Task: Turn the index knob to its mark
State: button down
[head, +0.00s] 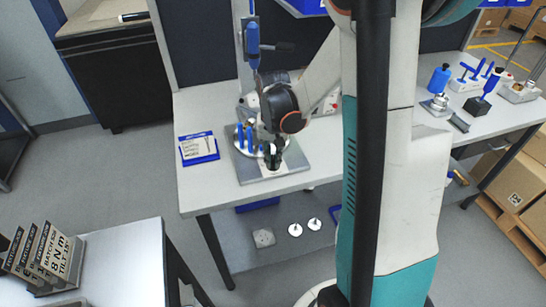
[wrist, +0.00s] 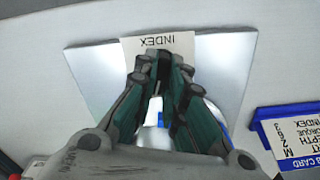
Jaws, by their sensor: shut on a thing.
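A square metal plate (head: 243,172) lies on the workbench, with several upright blue handles (head: 245,138) on the fixture it bears. My gripper (head: 272,158) reaches down over the plate's right part, in front of the blue handles. In the wrist view my gripper (wrist: 160,62) has its fingertips close together just beside a pale label reading INDEX (wrist: 160,42). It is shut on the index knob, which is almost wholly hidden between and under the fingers. The knob's mark cannot be made out. The plate (wrist: 95,75) also shows in the wrist view.
A blue-framed job card (head: 199,149) lies left of the plate; it shows at right in the wrist view (wrist: 290,135). A blue-handled tool (head: 253,40) hangs above the fixture. Blue-handled tools (head: 475,72) and a blue bottle (head: 439,78) stand far right. My arm hides the bench's middle.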

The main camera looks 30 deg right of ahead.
aim_at(273, 159)
jog(key=shift+m, duration=0.4)
jog(key=c, duration=1.7)
grip_release()
jog(key=shift+o, duration=0.2)
notch_tip(273, 159, up, 12)
